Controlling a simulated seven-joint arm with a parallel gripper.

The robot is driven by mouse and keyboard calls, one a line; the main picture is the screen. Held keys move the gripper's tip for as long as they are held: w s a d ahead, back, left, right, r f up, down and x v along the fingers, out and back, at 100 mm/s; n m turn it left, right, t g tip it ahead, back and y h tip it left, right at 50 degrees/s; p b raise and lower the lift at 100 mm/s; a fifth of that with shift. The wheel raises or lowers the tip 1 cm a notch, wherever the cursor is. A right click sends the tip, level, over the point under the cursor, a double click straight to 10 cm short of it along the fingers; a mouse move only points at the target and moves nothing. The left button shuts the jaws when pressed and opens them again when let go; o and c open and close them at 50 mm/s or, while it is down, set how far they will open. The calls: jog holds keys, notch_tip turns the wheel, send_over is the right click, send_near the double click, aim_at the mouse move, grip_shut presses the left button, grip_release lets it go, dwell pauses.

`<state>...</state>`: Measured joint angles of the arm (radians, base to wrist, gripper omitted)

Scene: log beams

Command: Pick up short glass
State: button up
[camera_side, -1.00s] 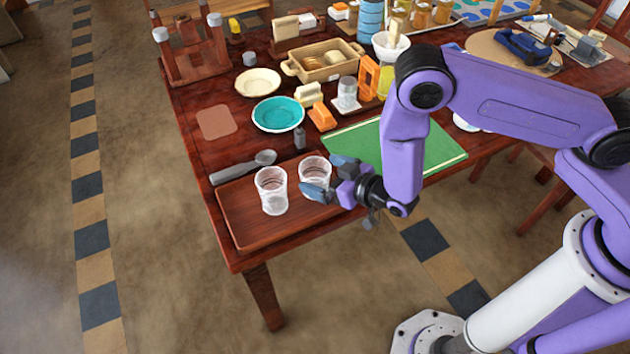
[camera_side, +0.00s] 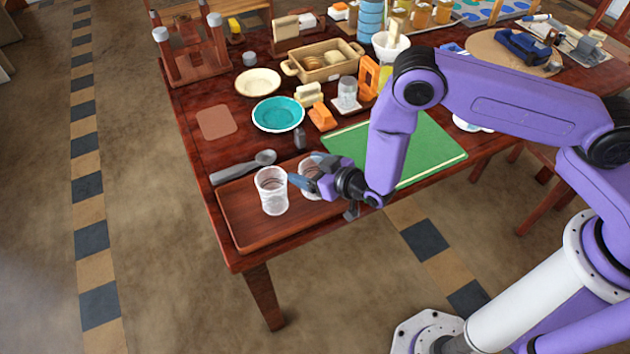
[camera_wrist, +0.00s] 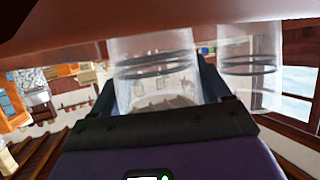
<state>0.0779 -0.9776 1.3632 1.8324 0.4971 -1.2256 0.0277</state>
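The short glass (camera_side: 306,167) is clear and stands upright on the right part of a brown wooden tray (camera_side: 245,226). My gripper (camera_side: 312,173) is at this glass and hides much of it in the side view. In the wrist view, which looks upside down, the glass (camera_wrist: 158,75) sits between the two dark fingers of my gripper (camera_wrist: 160,88). The fingers are apart, one on each side of it; firm contact cannot be told. A taller clear glass (camera_side: 271,190) stands just left of it, also seen in the wrist view (camera_wrist: 250,65).
A grey spoon (camera_side: 243,167) lies behind the tray. A teal bowl (camera_side: 278,114), a small dark shaker (camera_side: 300,138) and a green board (camera_side: 430,150) are farther back. The tray's front left part is clear, near the table edge.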

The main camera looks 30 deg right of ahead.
dwell(0.3)
jog(key=shift+r, duration=0.8)
jog(key=s+d+r, duration=0.7)
jog(key=s+r, duration=0.4)
jog(key=s, duration=0.1)
jog(key=s+d+m+h, duration=0.2)
jog(key=d+m+h, duration=0.75)
jog(key=d, duration=1.75)
send_over(424, 139)
jog(key=shift+n+h, duration=0.35)
notch_tip(424, 139, down, 9)
jog(key=shift+f, duration=1.7)
